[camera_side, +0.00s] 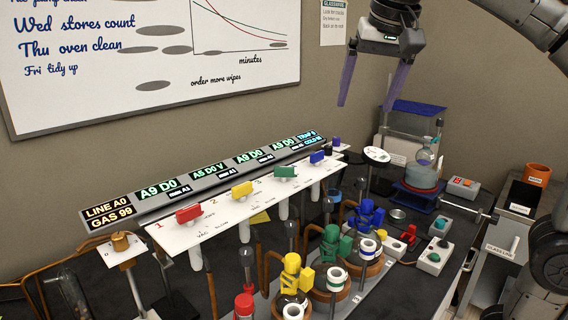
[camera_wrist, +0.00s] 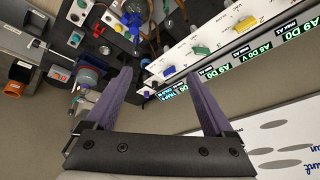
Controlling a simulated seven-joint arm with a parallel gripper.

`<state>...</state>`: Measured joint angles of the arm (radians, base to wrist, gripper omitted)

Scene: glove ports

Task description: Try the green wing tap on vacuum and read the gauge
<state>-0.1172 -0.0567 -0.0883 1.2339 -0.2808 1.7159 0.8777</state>
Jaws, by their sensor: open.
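The green wing tap (camera_side: 284,172) sits on the white sloped panel, between the yellow and blue taps; its wing looks roughly in line with the panel's length. It also shows in the wrist view (camera_wrist: 200,49). A round white dial (camera_side: 377,155), perhaps the gauge, stands on a post beyond the panel's right end; its reading is too small to tell. A lit readout strip (camera_side: 208,173) runs behind the taps with "A9 D0" style text. My gripper (camera_side: 366,105) is open and empty, high above and to the right of the green tap; its fingers show in the wrist view (camera_wrist: 158,73).
Red (camera_side: 188,214), yellow (camera_side: 242,190) and blue (camera_side: 317,157) taps share the panel. Coloured clamps, including a green one (camera_side: 335,245), and tubing crowd the bench in front. A flask (camera_side: 424,170) stands at right. The air around my gripper is clear.

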